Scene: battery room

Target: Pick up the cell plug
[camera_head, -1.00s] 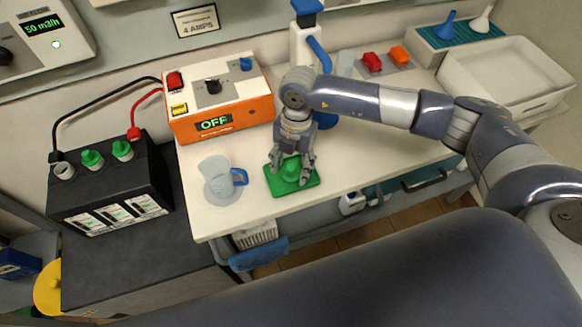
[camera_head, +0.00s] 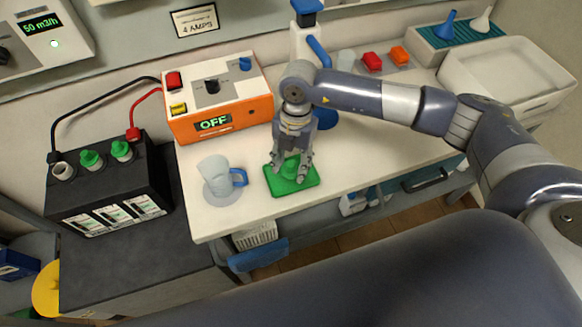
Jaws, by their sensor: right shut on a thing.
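The green cell plug (camera_head: 291,168) is at the green mat (camera_head: 308,182) on the white worktop. My right gripper (camera_head: 291,172) points down over the mat, its fingers closed around the plug and partly hiding it. I cannot tell whether the plug still touches the mat. The black battery (camera_head: 108,186) stands at the left with an open cell (camera_head: 63,171) near its left end and two green plugs in the others. My left gripper is not in view.
A clear jug with a blue handle (camera_head: 217,174) stands left of the mat. The orange charger (camera_head: 219,98), reading OFF, is behind it, with red and black cables running to the battery. A white basin (camera_head: 505,75) is at the far right.

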